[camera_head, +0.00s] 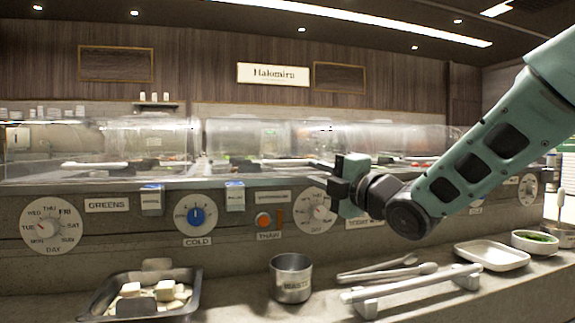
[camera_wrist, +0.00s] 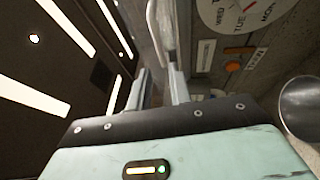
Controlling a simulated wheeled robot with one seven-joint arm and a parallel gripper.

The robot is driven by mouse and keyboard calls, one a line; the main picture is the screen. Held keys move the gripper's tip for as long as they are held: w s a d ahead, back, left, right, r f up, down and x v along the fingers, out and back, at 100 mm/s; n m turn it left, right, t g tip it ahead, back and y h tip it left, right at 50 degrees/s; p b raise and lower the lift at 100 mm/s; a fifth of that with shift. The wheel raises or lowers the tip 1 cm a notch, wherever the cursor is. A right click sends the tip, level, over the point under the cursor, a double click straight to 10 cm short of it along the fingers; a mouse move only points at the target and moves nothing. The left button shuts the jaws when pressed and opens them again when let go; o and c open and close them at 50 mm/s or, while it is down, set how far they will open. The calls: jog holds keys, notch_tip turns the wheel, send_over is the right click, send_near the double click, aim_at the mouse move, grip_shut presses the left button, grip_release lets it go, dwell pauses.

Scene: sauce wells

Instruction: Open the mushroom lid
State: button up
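Clear domed lids with pale handles run along the counter's back in the head view. The middle lid (camera_head: 240,138) is down, its handle (camera_head: 285,162) along its front edge. A small label (camera_head: 272,197) below it is too blurred to read surely, so I cannot tell which lid is the mushroom one. My gripper (camera_head: 334,182) is near the right end of that handle. In the wrist view my gripper (camera_wrist: 157,76) has its fingers apart, with a pale curved bar (camera_wrist: 161,25) beyond the gap. I cannot tell whether they touch it.
Below the lids is a panel with dials, a blue knob (camera_head: 196,216) and an orange button (camera_head: 264,221). In front stand a metal tray (camera_head: 190,296) with pale blocks, a metal cup (camera_head: 291,280), tongs (camera_head: 385,272), a white dish (camera_head: 492,257) and a bowl (camera_head: 535,248).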

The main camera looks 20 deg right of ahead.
aim_at(289, 163)
jog(key=x, duration=1)
jog(key=shift+w+a, duration=0.15)
jog(key=shift+w, duration=0.05)
grip_shut()
